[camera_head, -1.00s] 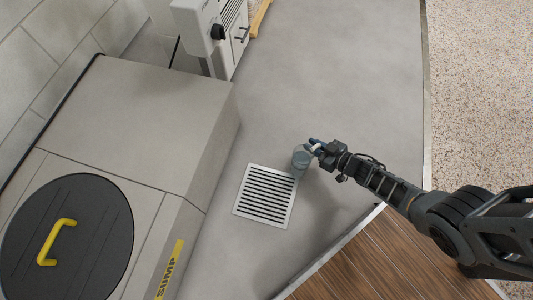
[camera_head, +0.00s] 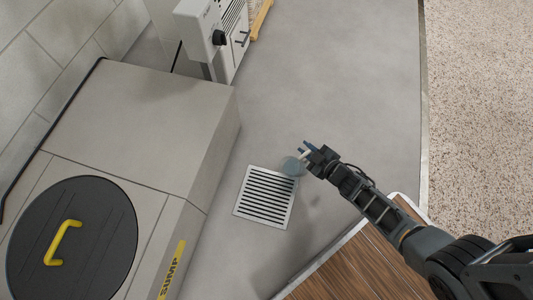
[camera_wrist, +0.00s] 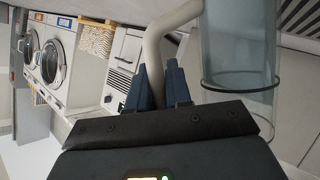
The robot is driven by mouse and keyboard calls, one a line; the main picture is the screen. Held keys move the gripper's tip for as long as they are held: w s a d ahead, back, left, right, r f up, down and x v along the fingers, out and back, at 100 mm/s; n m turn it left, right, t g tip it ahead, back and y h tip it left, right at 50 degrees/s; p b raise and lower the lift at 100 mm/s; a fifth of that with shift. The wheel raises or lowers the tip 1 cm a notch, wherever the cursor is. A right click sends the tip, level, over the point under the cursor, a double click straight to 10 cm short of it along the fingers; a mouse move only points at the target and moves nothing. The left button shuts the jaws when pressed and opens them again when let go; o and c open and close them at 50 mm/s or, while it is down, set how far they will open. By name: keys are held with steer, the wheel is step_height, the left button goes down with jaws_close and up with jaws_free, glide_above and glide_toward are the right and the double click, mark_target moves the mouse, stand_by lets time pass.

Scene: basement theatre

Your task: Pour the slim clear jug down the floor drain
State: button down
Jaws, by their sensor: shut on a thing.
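The slim clear jug (camera_head: 291,167) is a see-through bluish cylinder with a pale handle. In the head view it is above the floor, just off the upper right corner of the floor drain (camera_head: 264,197), a square slotted metal grate. My gripper (camera_head: 307,152) is shut on the jug's handle (camera_wrist: 158,48), its blue fingers on either side in the wrist view. The jug's body (camera_wrist: 240,45) stands to the right of the fingers there, with a dark ring around it. Its top end is cut off in that view. I cannot tell its exact tilt or whether liquid remains inside.
A grey sump box (camera_head: 140,120) with a round black lid (camera_head: 75,245) and yellow handle stands left of the drain. A white appliance (camera_head: 210,35) is at the top. Wooden flooring (camera_head: 365,265) lies at the lower right. Grey floor around the drain is clear.

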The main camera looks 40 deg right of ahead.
mark_target(284, 159)
steer(key=shift+a+r+n+h+p, duration=0.35)
steer(key=shift+a+n+h+p, duration=0.2)
steer(key=shift+a, duration=0.25)
steer(key=shift+a+r+n+h, duration=0.1)
steer(key=shift+a+n+h, duration=0.35)
steer(key=shift+n+h, duration=0.1)
steer(key=shift+a+r+n+h, duration=0.25)
steer(key=shift+a+n+h, duration=0.55)
steer(key=shift+n, duration=0.3)
steer(key=shift+a+f+n+t+h+b, duration=0.4)
steer(key=shift+a+f+n+b, duration=0.3)
steer(key=shift+b, duration=0.4)
stand_by(0.4)
steer(key=shift+a, duration=0.2)
steer(key=shift+a+r+n+h, duration=0.3)
steer(key=shift+a, duration=0.3)
steer(key=shift+a+r+b, duration=0.15)
steer(key=shift+a+b, duration=0.15)
steer(key=shift+b, duration=0.1)
steer(key=shift+a+r, duration=0.1)
steer(key=shift+a, duration=0.2)
steer(key=shift+w+a+r+n+h+b, duration=0.1)
steer(key=shift+a+r+n+h+b, duration=0.25)
steer(key=shift+a+n, duration=0.3)
